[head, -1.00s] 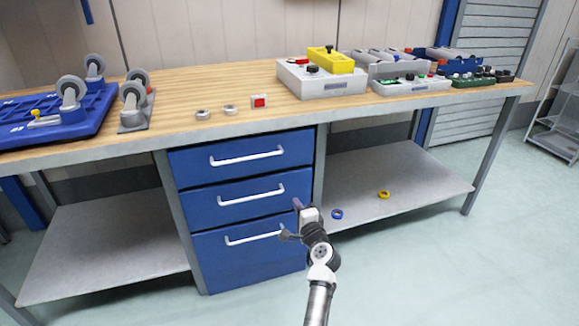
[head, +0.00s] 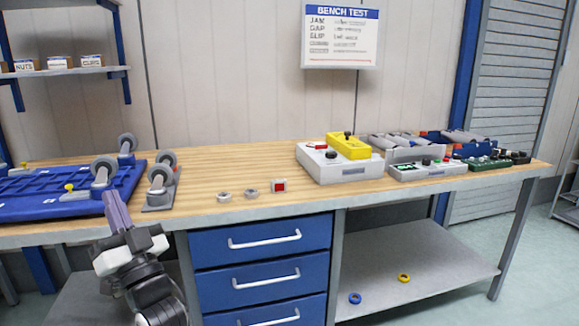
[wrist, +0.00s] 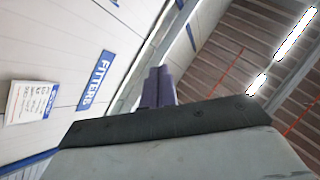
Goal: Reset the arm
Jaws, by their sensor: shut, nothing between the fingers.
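My gripper (head: 116,208) is raised at the lower left of the head view, in front of the bench's front edge. Its purple fingers point upward and are shut with nothing between them. In the wrist view the shut fingers (wrist: 158,88) point up toward the wall and ceiling, with no object near them. My arm below the gripper runs out of the bottom of the head view.
The wooden workbench (head: 225,165) holds a blue tray (head: 50,195) with casters at left, and control boxes (head: 335,165) at right. Blue drawers (head: 262,275) are below. Blue and yellow rings lie on the lower shelf (head: 420,260). Clear floor shows at right.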

